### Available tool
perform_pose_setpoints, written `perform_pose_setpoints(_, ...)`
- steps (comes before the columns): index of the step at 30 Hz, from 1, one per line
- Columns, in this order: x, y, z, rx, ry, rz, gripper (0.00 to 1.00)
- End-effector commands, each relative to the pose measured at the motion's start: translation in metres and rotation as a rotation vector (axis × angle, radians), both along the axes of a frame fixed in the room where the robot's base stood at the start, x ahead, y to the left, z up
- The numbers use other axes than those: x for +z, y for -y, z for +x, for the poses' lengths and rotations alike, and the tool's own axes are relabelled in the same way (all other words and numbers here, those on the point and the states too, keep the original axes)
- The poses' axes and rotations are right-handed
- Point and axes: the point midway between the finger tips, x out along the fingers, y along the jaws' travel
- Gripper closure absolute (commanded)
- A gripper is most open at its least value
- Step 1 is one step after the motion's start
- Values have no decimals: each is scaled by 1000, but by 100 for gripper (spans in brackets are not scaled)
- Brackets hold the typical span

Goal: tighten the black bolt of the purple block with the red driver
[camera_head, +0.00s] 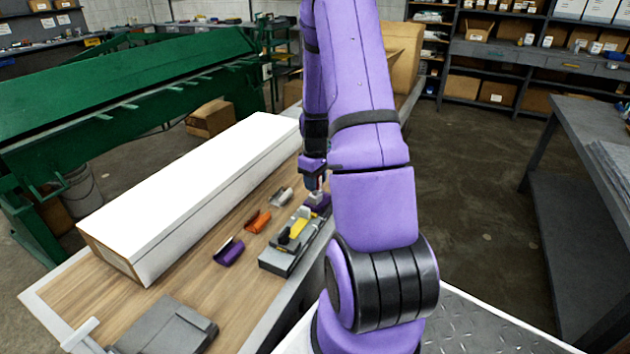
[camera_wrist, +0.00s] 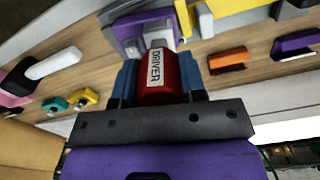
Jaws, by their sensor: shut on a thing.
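My gripper (camera_wrist: 158,82) is shut on the red driver (camera_wrist: 178,75), whose white label reads DRIVER. The blue fingers hold it from both sides. The driver's grey front end (camera_wrist: 157,35) points at the purple block (camera_wrist: 128,30), which has a grey part on it. I cannot tell whether the tip touches the block. The black bolt cannot be made out. In the head view my gripper (camera_head: 315,183) is low over the wooden bench, just above the purple block (camera_head: 320,204), partly hidden by my arm.
A grey tray (camera_head: 276,262) with a yellow piece (camera_head: 298,228) stands near the block. A purple bracket (camera_head: 229,251), an orange bracket (camera_head: 258,221) and a grey bracket (camera_head: 281,197) lie left of it. A long white box (camera_head: 190,180) fills the bench's back side.

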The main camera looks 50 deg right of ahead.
Motion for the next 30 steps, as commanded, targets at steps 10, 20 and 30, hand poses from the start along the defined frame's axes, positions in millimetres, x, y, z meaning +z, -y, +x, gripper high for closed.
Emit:
perform_pose_setpoints(10, 12, 0, 1, 0, 0, 0, 86)
perform_pose_setpoints(20, 26, -1, 0, 0, 0, 0, 86)
perform_pose_setpoints(30, 41, -1, 1, 0, 0, 0, 86)
